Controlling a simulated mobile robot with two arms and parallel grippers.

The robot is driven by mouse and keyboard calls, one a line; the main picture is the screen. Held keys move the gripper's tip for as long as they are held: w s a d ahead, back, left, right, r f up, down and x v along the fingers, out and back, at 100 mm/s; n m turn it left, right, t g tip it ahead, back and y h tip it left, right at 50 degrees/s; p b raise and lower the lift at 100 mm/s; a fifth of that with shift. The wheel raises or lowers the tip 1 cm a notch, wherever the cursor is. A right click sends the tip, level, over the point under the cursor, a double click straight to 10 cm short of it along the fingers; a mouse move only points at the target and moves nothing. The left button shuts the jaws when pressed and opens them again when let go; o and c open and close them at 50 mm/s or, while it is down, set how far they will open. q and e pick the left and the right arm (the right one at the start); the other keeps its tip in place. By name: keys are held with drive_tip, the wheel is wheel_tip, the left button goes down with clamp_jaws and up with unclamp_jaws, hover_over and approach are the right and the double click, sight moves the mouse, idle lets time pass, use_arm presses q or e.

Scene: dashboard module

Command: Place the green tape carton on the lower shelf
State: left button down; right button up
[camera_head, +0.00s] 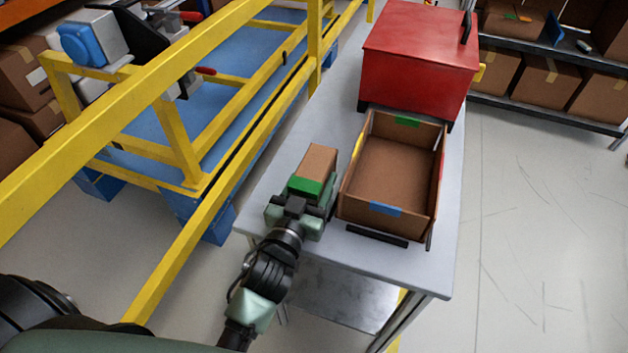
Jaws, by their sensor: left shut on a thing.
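A small brown carton with green tape (319,161) is over the left part of the grey table top, beside the open brown box. My left gripper (307,188) is shut on its near, green-taped end. The gap between the carton and the table top is hard to judge. The lower shelf (345,295) is a grey panel under the table top, seen in part below the front edge; most of it is hidden by the table top, and the part that shows is bare. My right gripper is not in view.
An open brown box (385,222) with coloured tape on its walls stands on the table (445,245), close right of the carton. A red cabinet (415,65) stands behind it. A yellow frame (165,275) runs along the left. Shelves with cartons (545,85) stand at the far right; the floor between is clear.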

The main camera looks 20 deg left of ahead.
use_arm(q)
drive_tip(key=shift+f, duration=0.1)
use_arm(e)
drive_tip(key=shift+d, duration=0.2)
use_arm(q)
drive_tip(key=c, duration=0.9)
unclamp_jaws()
drive_tip(key=shift+f, duration=0.15)
drive_tip(key=o, duration=0.4)
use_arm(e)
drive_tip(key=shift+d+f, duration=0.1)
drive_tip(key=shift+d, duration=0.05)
